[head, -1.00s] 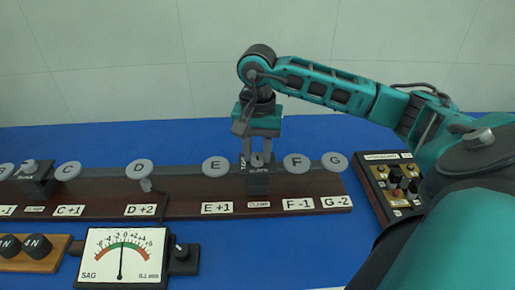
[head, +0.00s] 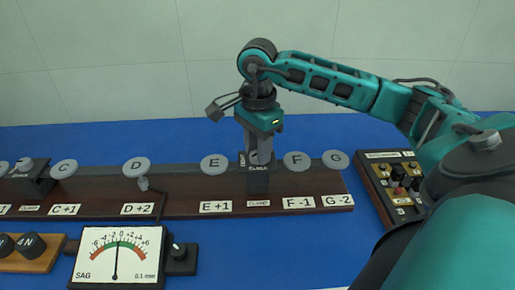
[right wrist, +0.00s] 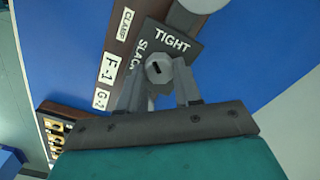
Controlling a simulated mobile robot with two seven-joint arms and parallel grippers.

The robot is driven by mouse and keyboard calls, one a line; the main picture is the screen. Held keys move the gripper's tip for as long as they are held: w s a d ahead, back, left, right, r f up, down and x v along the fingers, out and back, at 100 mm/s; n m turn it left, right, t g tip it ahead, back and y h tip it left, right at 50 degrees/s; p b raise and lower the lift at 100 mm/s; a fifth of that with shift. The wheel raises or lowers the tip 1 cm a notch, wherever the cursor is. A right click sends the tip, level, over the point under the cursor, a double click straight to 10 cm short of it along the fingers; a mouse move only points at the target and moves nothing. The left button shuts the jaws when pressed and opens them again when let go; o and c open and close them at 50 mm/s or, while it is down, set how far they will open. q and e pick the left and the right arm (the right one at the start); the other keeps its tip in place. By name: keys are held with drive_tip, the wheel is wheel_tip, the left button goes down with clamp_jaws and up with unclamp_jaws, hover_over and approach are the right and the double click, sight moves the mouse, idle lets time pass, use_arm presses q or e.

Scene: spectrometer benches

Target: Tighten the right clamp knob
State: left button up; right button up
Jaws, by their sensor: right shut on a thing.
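The right clamp knob (right wrist: 158,72) is a grey faceted knob with a dark slot, on a dark clamp plate (right wrist: 188,45) marked TIGHT and SLACK. My right gripper (right wrist: 159,84) has its two fingers on either side of the knob and is shut on it. In the head view my right gripper (head: 260,157) points straight down onto the right clamp block (head: 258,182), between discs E and F. Its fingers line up there and hide most of the knob. My left gripper is not in view.
A wooden rail (head: 190,205) carries grey lettered discs and a left clamp (head: 32,175). In front stands a SAG meter (head: 117,257), needle near 0. A control box (head: 392,180) stands at right, near my right arm.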

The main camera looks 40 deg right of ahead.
drive_tip(key=m, duration=0.4)
drive_tip(key=shift+m, duration=0.3)
drive_tip(key=m, duration=0.4)
drive_tip(key=shift+s+m, duration=0.1)
drive_tip(key=shift+m, duration=0.3)
drive_tip(key=o, duration=1)
drive_tip(key=shift+o, duration=0.2)
wheel_tip(320, 180, up, 13)
drive_tip(key=p, duration=0.2)
